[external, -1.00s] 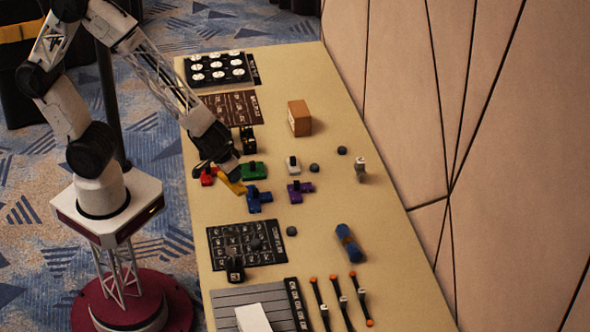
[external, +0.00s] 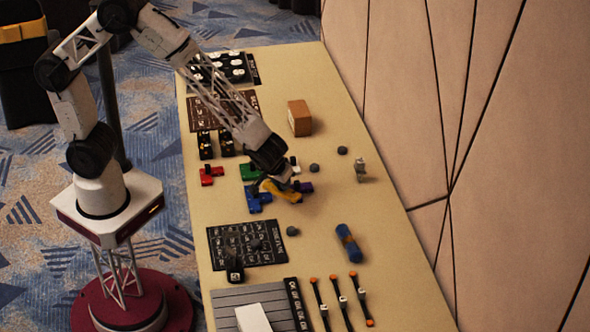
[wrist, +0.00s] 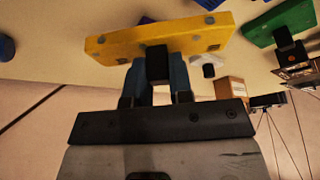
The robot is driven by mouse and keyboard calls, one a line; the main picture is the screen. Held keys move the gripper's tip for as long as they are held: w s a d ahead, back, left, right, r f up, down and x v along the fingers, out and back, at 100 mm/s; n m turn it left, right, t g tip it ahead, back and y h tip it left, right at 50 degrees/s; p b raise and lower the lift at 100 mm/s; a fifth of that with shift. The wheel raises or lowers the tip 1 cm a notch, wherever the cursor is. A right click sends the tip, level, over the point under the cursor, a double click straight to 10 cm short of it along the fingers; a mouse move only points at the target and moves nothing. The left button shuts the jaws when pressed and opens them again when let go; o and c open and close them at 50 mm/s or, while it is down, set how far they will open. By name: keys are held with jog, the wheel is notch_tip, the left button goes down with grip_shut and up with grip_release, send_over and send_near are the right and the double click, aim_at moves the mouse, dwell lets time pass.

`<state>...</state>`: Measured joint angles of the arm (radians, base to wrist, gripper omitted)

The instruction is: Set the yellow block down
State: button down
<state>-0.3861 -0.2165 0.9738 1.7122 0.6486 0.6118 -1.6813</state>
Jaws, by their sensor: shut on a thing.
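The yellow block (external: 283,191) is a long flat piece with a dark knob, held in my gripper (external: 277,184). In the wrist view the yellow block (wrist: 185,38) is between the fingers of my gripper (wrist: 157,65), which are shut on its dark knob. In the external view it is tilted and in front of the purple block (external: 304,186), over the table's middle. I cannot tell whether it touches the table or a neighbouring block.
A blue block (external: 256,200) is close on the left, a green block (external: 249,172) behind it, and a red block (external: 210,174) farther left. A blue cylinder (external: 348,243) lies front right. The table (external: 385,225) is bare around it.

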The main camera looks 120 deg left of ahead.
jog(key=shift+w+a+f, duration=0.25)
jog(key=shift+w+a, duration=0.15)
jog(key=shift+w, duration=0.2)
jog(key=shift+w, duration=0.1)
jog(key=shift+w+a+f, duration=0.25)
jog(key=shift+w+a, duration=0.95)
jog(key=shift+w, duration=1.15)
jog(key=shift+w+a+f, duration=0.2)
jog(key=shift+w+a, duration=1)
jog(key=shift+w, duration=1.15)
jog(key=shift+w+a+f, duration=0.25)
jog(key=shift+w+a, duration=0.95)
jog(key=shift+w, duration=1.15)
jog(key=shift+f, duration=0.15)
jog(key=shift+f, duration=1.65)
jog(key=shift+f, duration=0.15)
jog(key=c, duration=1)
grip_release()
